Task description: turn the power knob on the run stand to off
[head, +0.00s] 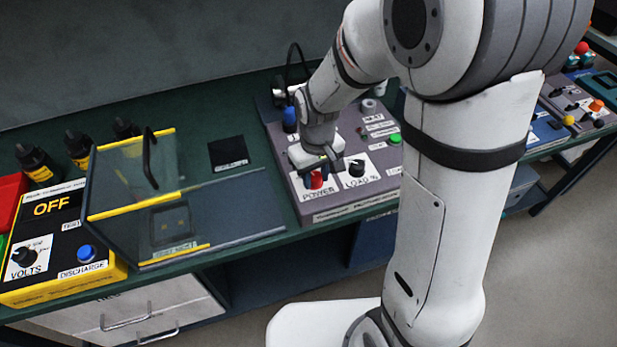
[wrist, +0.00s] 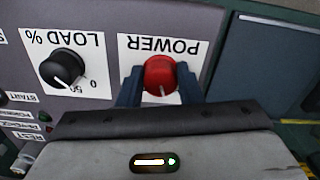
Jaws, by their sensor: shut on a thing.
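The red power knob (head: 316,181) sits on the front left of the grey run stand (head: 286,160), above its POWER label. In the wrist view the red knob (wrist: 160,76) stands between the two dark fingers of my gripper (wrist: 160,88). The gripper is shut on it, one finger at each side. A pale pointer mark shows on the knob's face, toward the gripper; no position words are readable around it. In the head view my gripper (head: 318,172) reaches down over the knob and hides part of it.
The black LOAD % knob (head: 357,167) is close to the right of the power knob. A green button (head: 395,139) is farther back. A clear-lidded box with a black handle (head: 150,158) and a yellow-black test unit (head: 55,240) stand to the left.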

